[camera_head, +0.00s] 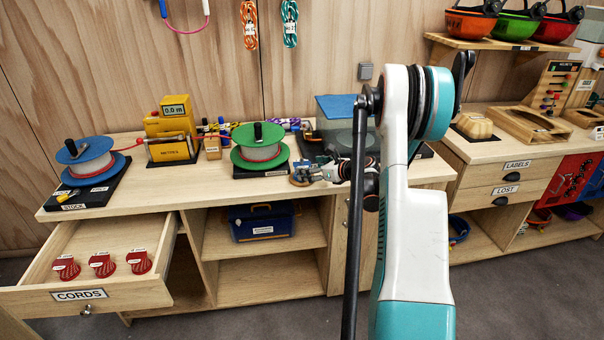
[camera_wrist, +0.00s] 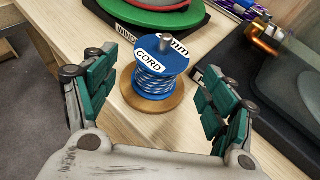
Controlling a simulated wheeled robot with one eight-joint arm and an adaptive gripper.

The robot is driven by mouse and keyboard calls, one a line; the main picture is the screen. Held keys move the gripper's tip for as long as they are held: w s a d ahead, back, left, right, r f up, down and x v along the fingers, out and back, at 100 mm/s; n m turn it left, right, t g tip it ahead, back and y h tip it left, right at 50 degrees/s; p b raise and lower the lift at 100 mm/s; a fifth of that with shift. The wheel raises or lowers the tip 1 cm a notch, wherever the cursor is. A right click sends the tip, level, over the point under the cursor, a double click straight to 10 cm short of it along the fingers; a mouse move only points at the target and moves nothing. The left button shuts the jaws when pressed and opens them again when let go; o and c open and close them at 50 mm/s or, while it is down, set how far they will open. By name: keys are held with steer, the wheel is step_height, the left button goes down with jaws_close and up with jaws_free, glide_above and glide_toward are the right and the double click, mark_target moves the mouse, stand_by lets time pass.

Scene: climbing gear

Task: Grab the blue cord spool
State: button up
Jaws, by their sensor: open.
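The blue cord spool (camera_wrist: 158,76) stands upright on a round wooden base on the bench top in the wrist view. It has a blue top with a white CORD label, blue and white cord around it and a metal pin on top. My gripper (camera_wrist: 158,105) is open, its green-padded fingers to the left and right of the spool, with visible gaps and no contact seen. In the head view my gripper (camera_head: 335,172) is at the bench's front edge, partly behind my arm. The spool (camera_head: 300,174) is small there, just left of the fingers.
The green reel (camera_head: 260,146) on its black base is close behind the spool. A dark box with a blue lid (camera_head: 338,108) stands to the right. The blue reel (camera_head: 86,158) and yellow meter (camera_head: 170,128) are further left. An open CORDS drawer (camera_head: 110,290) juts out below.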

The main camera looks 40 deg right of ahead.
steer(key=shift+b+x, duration=1.1)
steer(key=shift+x, duration=1.6)
steer(key=shift+r, duration=0.2)
steer(key=c, duration=1.2)
